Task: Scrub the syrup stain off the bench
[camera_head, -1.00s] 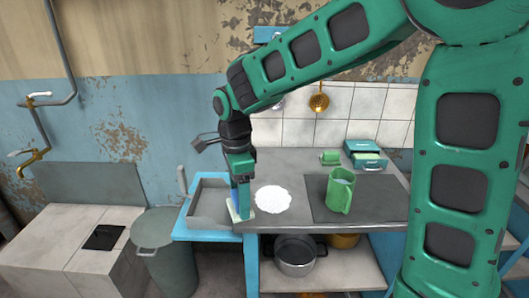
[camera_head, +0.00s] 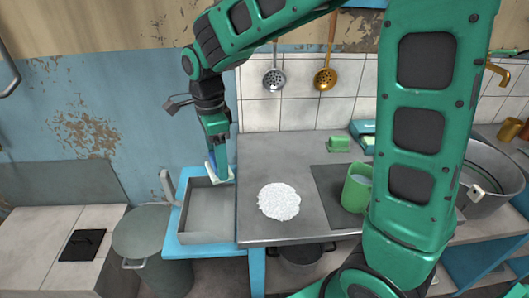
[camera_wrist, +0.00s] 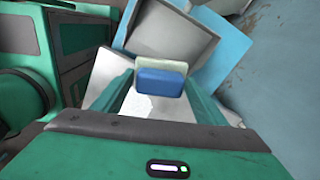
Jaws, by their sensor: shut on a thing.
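My gripper (camera_head: 218,150) is shut on a scrubber with a blue body (camera_head: 211,166) and a pale pad (camera_head: 224,178). It holds the scrubber near the seam between the grey bench (camera_head: 262,155) and the sink. I cannot tell whether the pad touches a surface. In the wrist view, the blue body (camera_wrist: 161,82) sits between the fingers, with the pale pad (camera_wrist: 150,67) behind it. A white, ragged-edged round patch (camera_head: 279,201) lies on the bench, right of the scrubber and apart from it. I see no distinct syrup-coloured stain.
The blue-rimmed sink (camera_head: 207,212) adjoins the bench's left end. A green mug (camera_head: 355,190) stands on a dark mat (camera_head: 325,183). A green block (camera_head: 339,144) sits behind. A large metal pot (camera_head: 490,185) is at the right, and a lidded bin (camera_head: 150,245) at the left.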

